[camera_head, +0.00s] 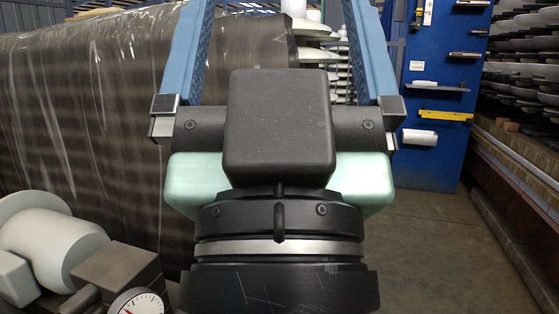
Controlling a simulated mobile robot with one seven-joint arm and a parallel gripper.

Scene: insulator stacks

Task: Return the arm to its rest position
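My gripper (279,45) is close in front of the camera in the head view and points up and away. Its two blue fingers are wide apart, with nothing visible between them nearby. The fingertips are cut off by the top edge of the picture. The dark gripper body and pale green wrist part fill the lower middle. Most of my arm is out of view.
A large dark roll in shiny wrapping (90,110) fills the left behind my gripper. A blue tool panel (436,150) stands at the back right. Insulator stacks (525,60) line the far right above a long beam. Clear floor (430,240) shows right of my gripper.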

